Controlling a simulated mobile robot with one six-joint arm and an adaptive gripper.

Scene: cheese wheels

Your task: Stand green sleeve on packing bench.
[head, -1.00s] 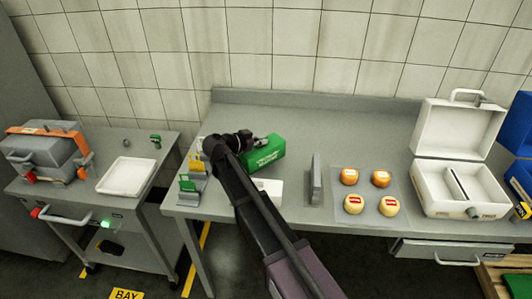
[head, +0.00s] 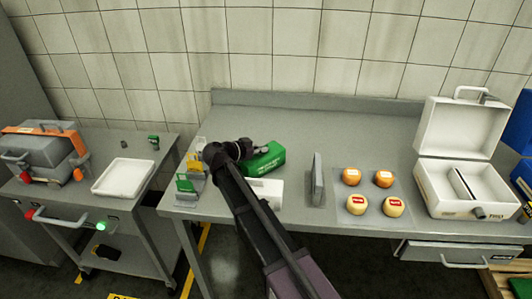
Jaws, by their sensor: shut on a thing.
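The green sleeve (head: 266,161) is a green box-like piece with pale lettering on its side, at the left part of the grey packing bench (head: 300,125). My gripper (head: 262,148) is at the sleeve's upper left and is shut on it. My wrist and forearm cover part of the sleeve's left side and the bench in front. I cannot tell whether the sleeve's underside touches the bench.
A small holder with yellow and green cards (head: 187,182) stands just left of my wrist. A white block (head: 268,191) lies in front of the sleeve. The back middle is clear.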

